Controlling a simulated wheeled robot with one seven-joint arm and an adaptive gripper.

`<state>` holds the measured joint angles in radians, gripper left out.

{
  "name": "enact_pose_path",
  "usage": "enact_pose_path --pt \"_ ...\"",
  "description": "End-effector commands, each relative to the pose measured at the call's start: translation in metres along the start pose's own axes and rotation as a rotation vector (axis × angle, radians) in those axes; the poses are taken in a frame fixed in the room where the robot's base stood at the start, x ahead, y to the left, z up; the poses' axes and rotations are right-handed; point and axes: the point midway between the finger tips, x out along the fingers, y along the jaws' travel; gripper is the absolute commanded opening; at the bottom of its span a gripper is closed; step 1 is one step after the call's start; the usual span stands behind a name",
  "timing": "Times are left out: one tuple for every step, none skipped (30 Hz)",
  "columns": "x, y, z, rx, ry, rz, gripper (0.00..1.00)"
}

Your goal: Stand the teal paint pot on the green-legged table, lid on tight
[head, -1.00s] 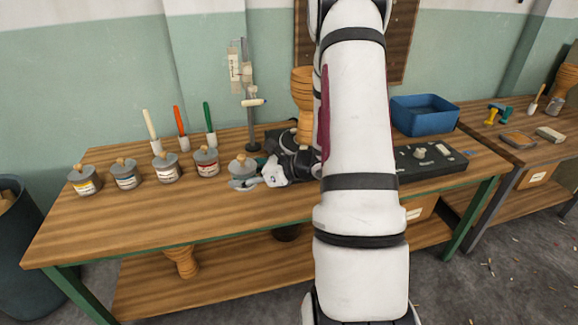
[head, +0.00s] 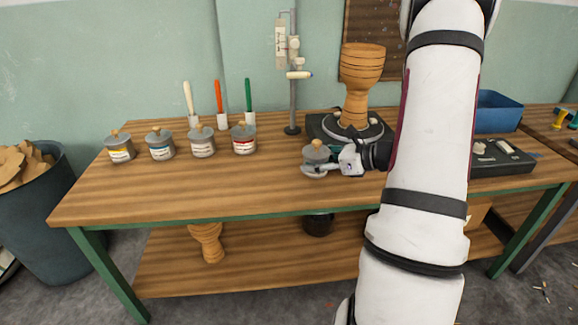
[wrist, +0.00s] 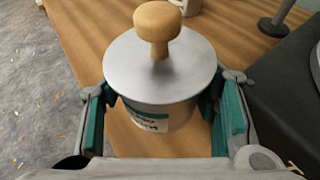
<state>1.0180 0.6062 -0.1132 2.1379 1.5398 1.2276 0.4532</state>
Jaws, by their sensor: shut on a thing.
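The teal paint pot is a grey tin with a white and teal label (wrist: 150,120), a flat grey lid (wrist: 150,62) and a round wooden knob on top. In the wrist view it is upright between my gripper's (wrist: 165,112) two teal-padded fingers, which are shut on its sides. The lid looks level on the rim. In the head view the pot (head: 316,153) and my gripper (head: 322,168) are at the front middle of the green-legged table (head: 200,190). I cannot tell whether the pot's base touches the tabletop.
Several similar pots (head: 202,142) stand in a row to the left, with brushes in holders behind. A metal stand (head: 292,100) is behind my gripper. A wooden goblet drum (head: 357,85) on a dark turntable is close on the right. The front left tabletop is clear.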

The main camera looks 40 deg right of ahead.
Motion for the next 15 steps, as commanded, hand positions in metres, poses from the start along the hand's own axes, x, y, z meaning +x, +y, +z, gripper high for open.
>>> enact_pose_path --pt "0.013 0.004 0.002 -0.002 -0.001 0.003 0.22" --pt "0.020 0.006 0.004 -0.003 -0.001 0.005 0.22" --pt "0.028 0.008 0.007 -0.002 -0.001 0.003 0.22" --pt "0.035 0.010 0.008 -0.002 -0.001 0.003 0.22" --pt "0.042 0.012 0.011 -0.003 -0.001 0.004 0.22" --pt "0.050 0.014 0.013 -0.002 -0.001 0.003 0.22" --pt "0.056 0.016 0.015 -0.002 -0.001 0.004 0.22" --pt "0.061 0.017 0.017 -0.001 -0.001 0.003 0.22" --pt "0.068 0.018 0.018 -0.001 0.000 0.002 0.22" --pt "0.073 0.020 0.020 -0.001 0.000 0.003 0.22" --pt "0.077 0.021 0.022 -0.001 -0.001 0.002 0.22" --pt "0.082 0.022 0.023 0.000 -0.001 0.002 0.22" --pt "0.084 0.022 0.024 0.000 0.000 0.001 0.22" --pt "0.086 0.023 0.024 0.000 0.001 0.000 0.22" --pt "0.089 0.023 0.025 0.000 0.000 -0.001 0.22"
